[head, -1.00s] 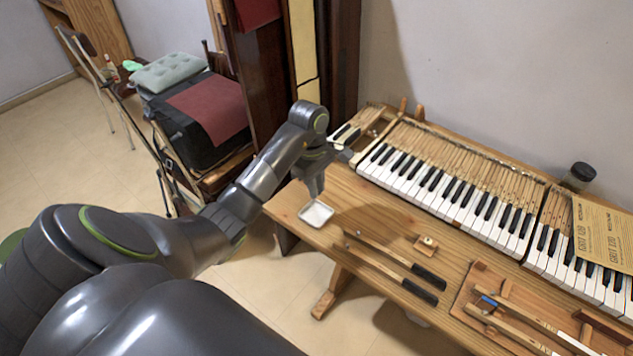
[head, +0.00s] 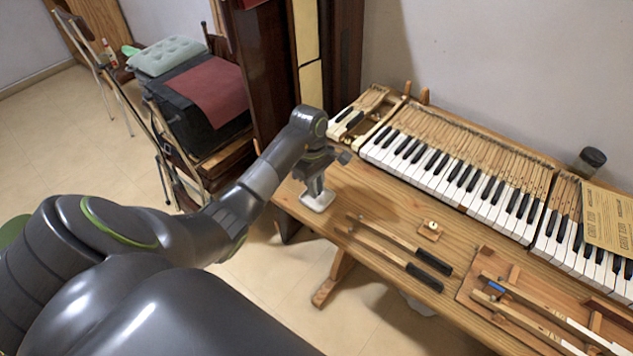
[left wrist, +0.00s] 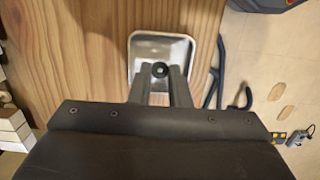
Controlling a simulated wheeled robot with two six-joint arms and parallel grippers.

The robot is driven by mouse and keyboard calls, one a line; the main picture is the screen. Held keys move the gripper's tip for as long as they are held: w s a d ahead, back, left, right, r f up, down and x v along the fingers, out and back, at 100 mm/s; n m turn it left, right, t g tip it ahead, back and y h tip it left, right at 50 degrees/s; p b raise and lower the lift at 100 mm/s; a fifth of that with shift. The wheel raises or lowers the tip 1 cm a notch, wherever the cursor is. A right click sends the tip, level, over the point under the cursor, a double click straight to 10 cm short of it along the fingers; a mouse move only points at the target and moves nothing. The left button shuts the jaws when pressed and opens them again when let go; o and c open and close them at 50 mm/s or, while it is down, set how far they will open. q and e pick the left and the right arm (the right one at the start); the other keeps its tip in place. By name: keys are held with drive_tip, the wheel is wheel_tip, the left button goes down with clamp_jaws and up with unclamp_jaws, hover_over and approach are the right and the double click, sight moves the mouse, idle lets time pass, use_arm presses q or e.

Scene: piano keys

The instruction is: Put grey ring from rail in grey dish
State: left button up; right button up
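The grey dish (head: 318,200) is a small square shallow dish near the left end of the wooden bench. My left gripper (head: 318,190) points down right over it. In the left wrist view the dish (left wrist: 148,46) lies under the fingertips (left wrist: 160,70), its pale rim around a shiny inside. A small dark grey ring (left wrist: 160,69) with a hole sits between the two fingertips and seems to touch both. The fingers are a ring's width apart. The ring is hidden in the head view. My right gripper is in neither view.
The wooden bench (head: 385,210) carries a piano keyboard (head: 450,175) along the wall. Two black-handled tools (head: 410,250), a small wooden block (head: 430,231) and a wooden tray (head: 480,265) lie right of the dish. A dark jar (head: 588,161) stands behind the keyboard.

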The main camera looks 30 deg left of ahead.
use_arm(q)
drive_tip(key=shift+f, duration=0.1)
drive_tip(key=o, duration=0.7)
drive_tip(key=shift+c, duration=0.2)
wheel_tip(320, 180, up, 6)
drive_tip(key=p, duration=0.3)
idle(0.3)
